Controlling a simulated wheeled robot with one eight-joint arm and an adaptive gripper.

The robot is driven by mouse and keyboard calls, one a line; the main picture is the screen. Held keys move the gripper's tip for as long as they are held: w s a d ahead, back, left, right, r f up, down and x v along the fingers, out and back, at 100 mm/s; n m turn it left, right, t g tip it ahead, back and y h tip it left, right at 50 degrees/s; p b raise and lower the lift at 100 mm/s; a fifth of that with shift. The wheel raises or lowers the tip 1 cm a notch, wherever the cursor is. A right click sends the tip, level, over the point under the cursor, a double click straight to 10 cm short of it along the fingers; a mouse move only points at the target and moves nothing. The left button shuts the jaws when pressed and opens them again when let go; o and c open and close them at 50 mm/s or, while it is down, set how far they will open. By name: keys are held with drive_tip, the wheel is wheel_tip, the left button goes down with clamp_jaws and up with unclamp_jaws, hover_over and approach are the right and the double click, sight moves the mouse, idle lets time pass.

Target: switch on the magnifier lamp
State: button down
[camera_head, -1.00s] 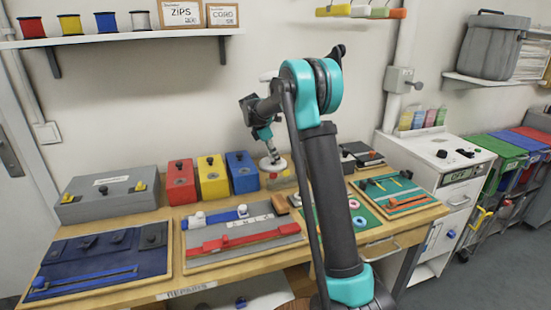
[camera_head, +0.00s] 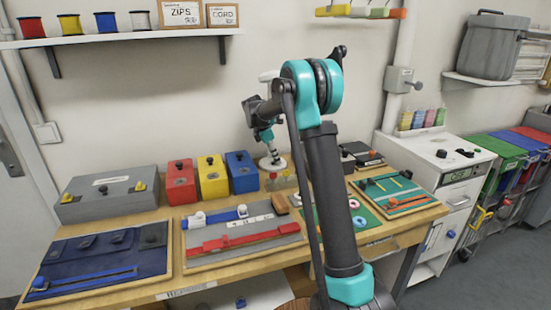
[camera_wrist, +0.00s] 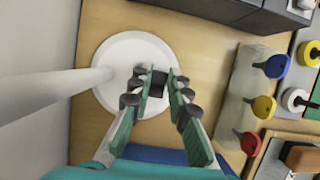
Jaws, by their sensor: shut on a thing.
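The magnifier lamp's round white base (camera_wrist: 112,62) and its white post (camera_wrist: 60,88) show in the wrist view, on the wooden bench. A small dark block (camera_wrist: 157,86), apparently the lamp's switch, is on the base. My gripper (camera_wrist: 161,76) has its fingertips on both sides of this block and is shut on it. In the head view my gripper (camera_head: 272,150) points down at the back of the bench, right of the blue box. A white part (camera_head: 268,76), perhaps of the lamp, shows beside my arm. Whether the lamp is lit cannot be told.
A clear holder with coloured knobs (camera_wrist: 263,106) stands close to the right of my gripper in the wrist view. Red (camera_head: 180,188), yellow (camera_head: 212,183) and blue (camera_head: 242,178) boxes stand left of it in the head view. Work boards cover the bench front.

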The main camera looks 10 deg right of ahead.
drive_tip(key=shift+d+y, duration=0.35)
drive_tip(key=shift+y, duration=0.35)
drive_tip(key=shift+w+d+f+g+y, duration=0.1)
drive_tip(key=shift+g+y, duration=0.2)
drive_tip(key=shift+y, duration=0.7)
drive_tip(key=c, duration=1.4)
unclamp_jaws()
drive_tip(key=shift+c, duration=0.2)
